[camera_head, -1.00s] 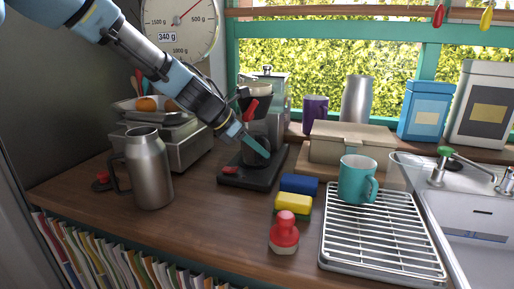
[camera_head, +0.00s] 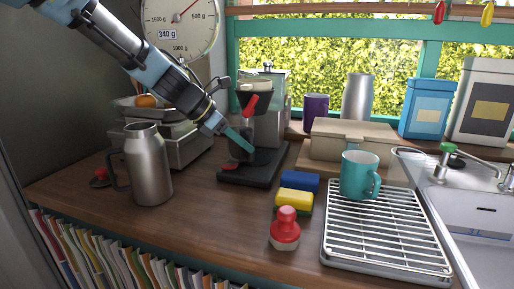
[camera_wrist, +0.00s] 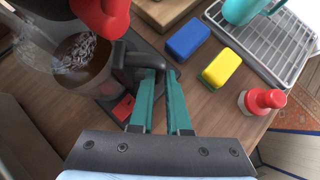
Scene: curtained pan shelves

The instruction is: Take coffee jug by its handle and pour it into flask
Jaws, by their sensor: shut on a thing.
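The coffee jug (camera_wrist: 82,58), clear glass with brown coffee inside, shows at the upper left of the wrist view. Its dark handle (camera_wrist: 128,66) points toward my gripper. My gripper (camera_wrist: 162,76) has teal fingers and is shut on this handle. In the head view my gripper (camera_head: 248,147) is at the coffee maker (camera_head: 262,100), and the jug is dark and partly hidden there. I cannot tell whether the jug touches the black base (camera_head: 250,177). A steel flask (camera_head: 149,168) with a dark handle stands upright at the left of the counter.
A kitchen scale (camera_head: 190,150) stands behind the flask. Blue (camera_head: 299,182) and yellow (camera_head: 294,202) sponges, a red-topped bottle (camera_head: 285,230) and a drying rack (camera_head: 385,240) with a teal mug (camera_head: 358,175) lie to the right.

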